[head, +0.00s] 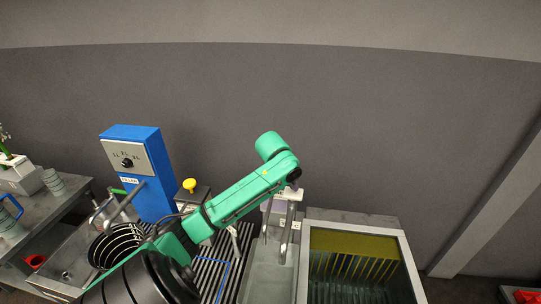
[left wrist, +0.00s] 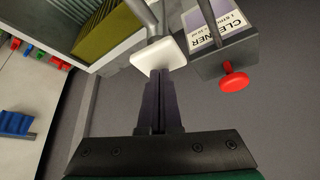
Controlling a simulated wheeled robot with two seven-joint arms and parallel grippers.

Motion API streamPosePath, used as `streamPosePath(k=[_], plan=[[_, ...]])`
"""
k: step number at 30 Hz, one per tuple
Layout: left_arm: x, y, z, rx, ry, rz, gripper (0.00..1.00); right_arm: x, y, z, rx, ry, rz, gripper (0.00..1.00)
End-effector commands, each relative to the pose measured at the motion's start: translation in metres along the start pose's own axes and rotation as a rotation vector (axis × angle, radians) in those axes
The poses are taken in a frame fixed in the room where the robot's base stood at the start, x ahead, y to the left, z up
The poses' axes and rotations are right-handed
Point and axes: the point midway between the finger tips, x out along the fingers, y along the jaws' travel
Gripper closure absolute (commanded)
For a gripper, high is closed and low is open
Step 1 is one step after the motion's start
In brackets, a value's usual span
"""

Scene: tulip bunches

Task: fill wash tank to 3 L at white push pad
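The white push pad (left wrist: 159,55) shows in the left wrist view, below a grey pipe. My left gripper (left wrist: 160,78) is shut and empty, with its fingertips at the pad's lower edge; I cannot tell whether they touch it. In the head view my green left arm reaches across the middle, and its wrist hides most of the gripper (head: 291,186). A pale grey tank (head: 267,276) with upright metal pipes lies just below it; its water level cannot be read. My right gripper is not in view.
A grey box labelled CLEANER (left wrist: 222,50) with a red knob (left wrist: 235,81) is close right of the pad. A yellow-lined bin (head: 354,246) stands right of the tank. A blue dial post (head: 152,200) and yellow knob (head: 189,185) stand left, near a sink.

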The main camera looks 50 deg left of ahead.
Motion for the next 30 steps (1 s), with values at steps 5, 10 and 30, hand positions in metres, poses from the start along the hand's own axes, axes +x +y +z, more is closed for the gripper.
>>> streamPosePath(k=[5,10,30], plan=[[0.007,0.0,0.004,0.0,-0.001,0.001,1.0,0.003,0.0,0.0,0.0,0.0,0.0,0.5],[0.014,0.0,0.008,0.0,-0.003,0.001,1.0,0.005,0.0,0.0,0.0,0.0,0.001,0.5],[0.019,0.0,0.011,0.0,-0.005,0.001,1.0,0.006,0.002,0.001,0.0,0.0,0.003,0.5]])
